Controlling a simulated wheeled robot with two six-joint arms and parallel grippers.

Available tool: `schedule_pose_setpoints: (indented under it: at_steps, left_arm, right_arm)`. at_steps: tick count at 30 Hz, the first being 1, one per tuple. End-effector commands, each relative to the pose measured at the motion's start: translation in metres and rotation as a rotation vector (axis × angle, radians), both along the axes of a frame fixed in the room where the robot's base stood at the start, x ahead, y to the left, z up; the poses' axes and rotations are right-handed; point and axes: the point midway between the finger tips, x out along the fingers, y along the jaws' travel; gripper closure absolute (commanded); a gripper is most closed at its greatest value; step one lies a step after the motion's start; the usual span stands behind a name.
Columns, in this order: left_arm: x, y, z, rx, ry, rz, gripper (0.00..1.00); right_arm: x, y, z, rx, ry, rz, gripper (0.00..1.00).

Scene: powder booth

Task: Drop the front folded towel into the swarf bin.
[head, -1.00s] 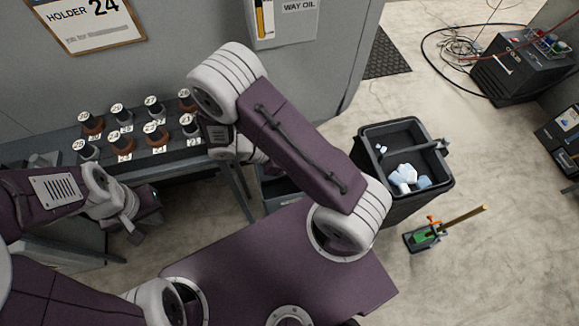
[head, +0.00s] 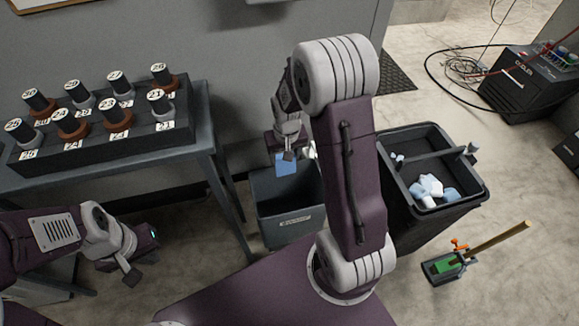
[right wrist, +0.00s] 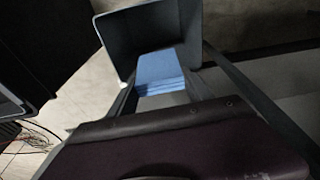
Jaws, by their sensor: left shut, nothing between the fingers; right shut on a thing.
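A blue folded towel (head: 286,167) hangs from my right gripper (head: 288,154), which is shut on it. It also shows in the right wrist view (right wrist: 160,68), with its folded layers facing the camera. The towel is over the opening of a grey bin (head: 290,228) that stands on the floor beside the bench. The bin's label is too small to read. The bin's wall also shows in the right wrist view (right wrist: 150,28). My left gripper (head: 144,268) is shut and empty, low at the left, away from the towel and bin.
A large black bin (head: 425,222) with white and pale blue pieces inside stands right of my right arm. A bench (head: 205,130) with a rack of numbered holders is at the left. A green-and-black item with a wooden handle (head: 450,264) lies on the floor, right.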

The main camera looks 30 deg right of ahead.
Motion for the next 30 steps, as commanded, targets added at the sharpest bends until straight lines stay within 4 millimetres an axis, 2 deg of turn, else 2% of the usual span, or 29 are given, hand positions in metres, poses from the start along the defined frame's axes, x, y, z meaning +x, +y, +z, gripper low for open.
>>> schedule_pose_setpoints:
  at_steps: [4,17,23,30]
  left_arm:
    - [0.0,0.0,0.0,0.0,0.0,0.0,1.0]
    - [0.0,0.0,-0.005,0.0,0.0,0.0,1.0]
    - [0.0,0.0,-0.027,0.0,0.0,0.0,1.0]
    - [0.0,0.0,-0.062,0.0,0.0,0.0,1.0]
  right_arm:
    - [-0.013,-0.009,-0.031,-0.018,-0.074,-0.024,0.74]
    - [-0.012,-0.01,-0.041,-0.024,-0.104,-0.027,0.74]
    - [-0.012,-0.01,-0.064,-0.024,-0.104,-0.027,0.74]
    - [-0.012,-0.01,-0.1,-0.025,-0.104,-0.026,0.74]
